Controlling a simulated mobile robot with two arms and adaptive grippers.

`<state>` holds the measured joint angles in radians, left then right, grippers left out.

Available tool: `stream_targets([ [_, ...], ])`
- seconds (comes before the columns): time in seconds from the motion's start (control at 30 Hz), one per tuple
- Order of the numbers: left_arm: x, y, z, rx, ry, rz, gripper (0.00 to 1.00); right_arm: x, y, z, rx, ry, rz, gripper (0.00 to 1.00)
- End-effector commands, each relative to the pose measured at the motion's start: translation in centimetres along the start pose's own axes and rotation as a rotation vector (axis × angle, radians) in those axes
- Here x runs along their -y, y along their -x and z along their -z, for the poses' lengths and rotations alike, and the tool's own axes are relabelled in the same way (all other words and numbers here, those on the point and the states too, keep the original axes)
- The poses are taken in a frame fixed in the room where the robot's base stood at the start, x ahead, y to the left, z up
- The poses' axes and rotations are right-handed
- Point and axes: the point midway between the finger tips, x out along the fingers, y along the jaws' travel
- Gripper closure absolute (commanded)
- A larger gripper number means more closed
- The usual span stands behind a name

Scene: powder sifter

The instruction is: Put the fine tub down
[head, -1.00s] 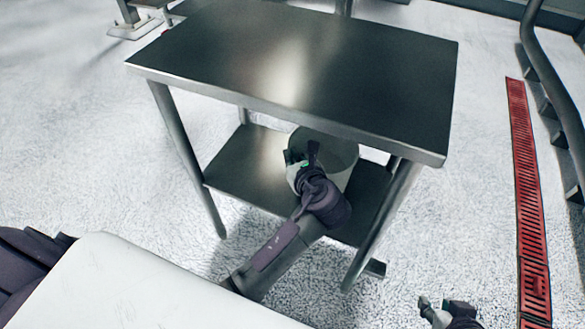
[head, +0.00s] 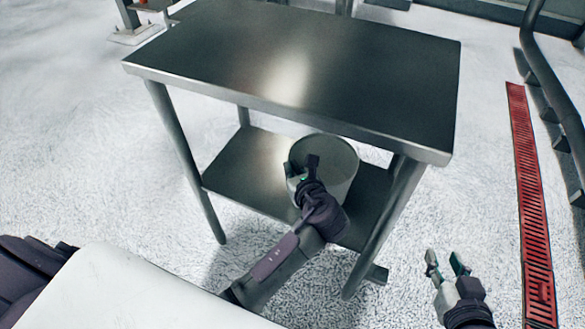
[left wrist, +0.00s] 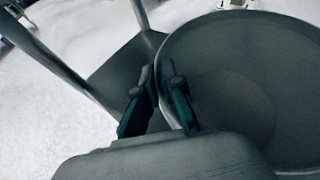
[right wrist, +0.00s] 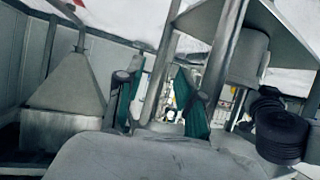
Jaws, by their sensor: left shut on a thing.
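The fine tub (head: 336,172), a round grey open-topped tub, is upright at the lower shelf, partly under the front edge of the tabletop. My left gripper (head: 303,170) is shut on its near-left rim. In the left wrist view the rim of the tub (left wrist: 245,85) passes between the fingers (left wrist: 160,105), and the inside looks plain grey. I cannot tell whether its base touches the shelf; my arm hides part of that contact. My right gripper (head: 447,264) is open and empty, right of the table; its fingers (right wrist: 160,90) stand apart in the right wrist view.
The steel table (head: 290,60) has a lower shelf (head: 245,165) with bare room left of the tub. A front leg (head: 385,225) stands just right of my left arm. A red floor grating (head: 530,200) and a dark rail (head: 555,90) lie at the right.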

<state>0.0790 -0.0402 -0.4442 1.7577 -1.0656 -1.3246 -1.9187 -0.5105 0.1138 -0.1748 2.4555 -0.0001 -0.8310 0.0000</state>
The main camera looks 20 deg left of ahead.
Motion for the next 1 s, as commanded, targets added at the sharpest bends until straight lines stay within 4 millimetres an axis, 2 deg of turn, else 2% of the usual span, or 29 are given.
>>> stream_targets([
  [0.1, 0.1, 0.0, -0.2, 0.005, 0.005, 0.002, 1.0, 0.0, 0.1, -0.2, 0.016, 0.0, -0.001, 0.62],
  [0.13, 0.0, -0.1, 0.1, 0.0, 0.0, 0.0, 0.9, -0.1, 0.1, -0.4, 0.019, 0.0, -0.001, 0.62],
  [0.2, 0.0, -0.1, 0.1, 0.0, 0.0, 0.0, 0.78, 0.0, 0.1, -0.4, 0.02, 0.0, -0.001, 0.62],
  [0.27, 0.0, 0.0, 0.1, 0.0, 0.0, 0.0, 0.68, 0.0, 0.1, -0.4, 0.02, 0.0, -0.001, 0.62],
  [0.3, 0.0, 0.0, 0.1, 0.0, 0.0, 0.0, 0.67, 0.0, 0.1, -0.4, 0.02, 0.0, -0.001, 0.62],
  [0.63, 0.0, 0.0, 0.0, 0.0, 0.0, 0.001, 0.67, 0.0, 0.0, -0.4, 0.012, 0.0, -0.001, 0.62],
  [0.7, 0.1, 0.5, -0.1, -0.001, -0.001, 0.001, 0.67, -0.1, 0.2, -0.3, 0.024, 0.0, -0.002, 0.62],
  [0.87, 0.0, 2.5, -0.2, -0.002, 0.0, 0.001, 0.67, -0.5, 1.1, -3.0, 0.18, -0.001, -0.012, 0.62],
  [1.0, 0.1, 4.8, -0.2, -0.003, 0.0, 0.002, 0.67, -0.9, 2.7, -6.0, 0.353, -0.004, -0.021, 0.62],
])
